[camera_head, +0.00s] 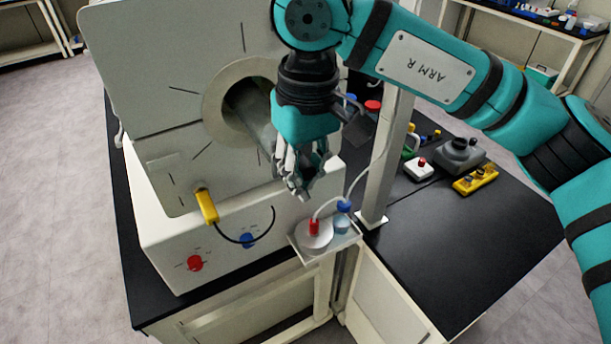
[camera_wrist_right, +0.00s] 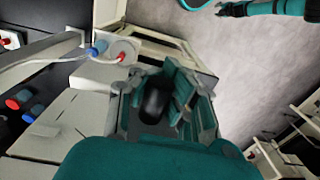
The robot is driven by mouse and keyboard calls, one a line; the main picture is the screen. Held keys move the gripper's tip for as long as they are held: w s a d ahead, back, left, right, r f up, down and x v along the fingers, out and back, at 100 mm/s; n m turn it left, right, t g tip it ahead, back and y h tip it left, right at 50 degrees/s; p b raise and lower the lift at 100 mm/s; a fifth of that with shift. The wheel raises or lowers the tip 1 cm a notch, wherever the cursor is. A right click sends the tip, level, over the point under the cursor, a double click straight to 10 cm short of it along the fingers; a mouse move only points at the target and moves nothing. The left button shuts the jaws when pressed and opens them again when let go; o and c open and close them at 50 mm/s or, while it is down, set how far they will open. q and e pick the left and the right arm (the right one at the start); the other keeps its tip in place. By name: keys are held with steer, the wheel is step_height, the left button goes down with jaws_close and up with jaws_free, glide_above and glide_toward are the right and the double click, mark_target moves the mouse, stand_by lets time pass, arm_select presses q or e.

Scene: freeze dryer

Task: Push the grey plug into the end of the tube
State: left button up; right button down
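A grey tube (camera_head: 248,108) shows inside the round opening of the white machine (camera_head: 150,75), its right part hidden by my right gripper. My right gripper (camera_head: 302,188) points down in front of the machine, right of the opening and above the small shelf. Its fingers look close together in the head view, but the wrist view (camera_wrist_right: 160,95) shows a gap with a dark rounded shape in it. I cannot tell whether that shape is the plug or part of the gripper. I cannot make out a grey plug. My left gripper (camera_wrist_right: 224,9) shows small at the top of the wrist view.
The small shelf (camera_head: 352,238) bears a red-capped and a blue-capped vessel with thin hoses, beside a pale post (camera_head: 386,160). A yellow handle (camera_head: 206,205) sticks out from the machine front. Control boxes (camera_head: 460,155) stand on the black bench (camera_head: 450,235), whose front right is clear.

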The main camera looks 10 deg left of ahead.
steer(key=c, duration=2)
jaws_free()
steer(key=o, duration=0.6)
steer(key=shift+d+r+p, duration=0.1)
steer(key=shift+r+p, duration=1.95)
steer(key=shift+r, duration=1.5)
